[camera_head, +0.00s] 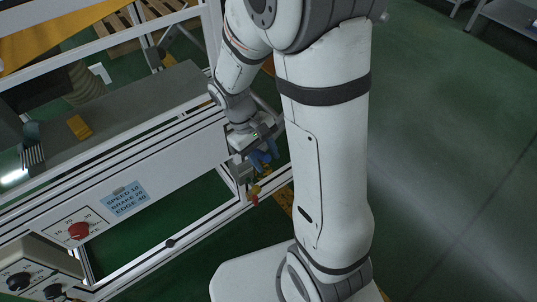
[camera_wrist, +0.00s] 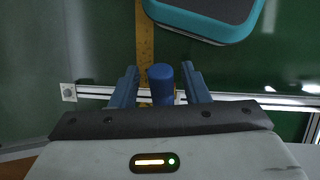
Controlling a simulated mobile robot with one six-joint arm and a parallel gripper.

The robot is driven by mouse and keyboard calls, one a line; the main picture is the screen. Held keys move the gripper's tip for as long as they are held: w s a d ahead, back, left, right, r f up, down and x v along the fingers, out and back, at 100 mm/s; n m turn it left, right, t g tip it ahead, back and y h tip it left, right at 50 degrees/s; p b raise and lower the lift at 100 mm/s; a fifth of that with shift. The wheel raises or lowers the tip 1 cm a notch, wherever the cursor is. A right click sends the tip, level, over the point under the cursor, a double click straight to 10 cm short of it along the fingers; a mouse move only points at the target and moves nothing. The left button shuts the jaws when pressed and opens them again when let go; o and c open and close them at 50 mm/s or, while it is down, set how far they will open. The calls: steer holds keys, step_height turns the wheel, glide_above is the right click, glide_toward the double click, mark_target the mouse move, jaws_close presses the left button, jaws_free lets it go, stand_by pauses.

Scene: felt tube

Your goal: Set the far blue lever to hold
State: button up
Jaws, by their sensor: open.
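The blue lever shows in the wrist view as a rounded blue handle (camera_wrist: 161,82) seen end-on. My gripper (camera_wrist: 160,66) is open, with one blue finger on each side of the handle. A narrow gap shows on both sides, and I see no clear contact. In the head view my gripper (camera_head: 263,157) is at the right end of the white machine frame, beside a small grey bracket. There its blue fingers and the lever cannot be told apart well. The lever's base and any hold marking are hidden.
A red dial knob (camera_head: 79,230) and a blue sign (camera_head: 124,198) are on the front panel. A grey box (camera_head: 40,270) with black knobs is at the lower left. A yellow block (camera_head: 79,127) lies on the grey belt. A teal-edged object (camera_wrist: 205,15) is beyond my fingers.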

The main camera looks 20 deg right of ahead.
steer(key=shift+c, duration=0.4)
jaws_close()
